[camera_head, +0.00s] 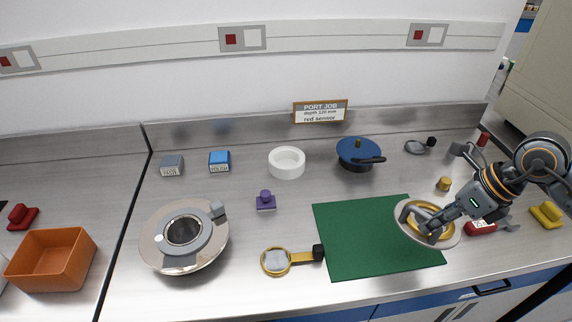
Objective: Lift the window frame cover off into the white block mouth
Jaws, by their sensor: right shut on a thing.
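My right gripper (430,231) comes in from the right and is shut on a round pale plate with a gold ring (406,209), at the right edge of the green mat (362,255). The fingers hide part of it, and I cannot tell whether the plate touches the mat. I cannot tell for certain whether this is the window frame cover. A white round block with an open mouth (287,172) stands at the back middle, apart from the gripper. My left gripper is not in view.
A grey round port (160,258) sits at left. A yellow-ringed tool (297,257) lies left of the mat. A purple block (265,203), a blue lidded pan (352,152) and an orange bin (45,270) stand around. The mat's left part is clear.

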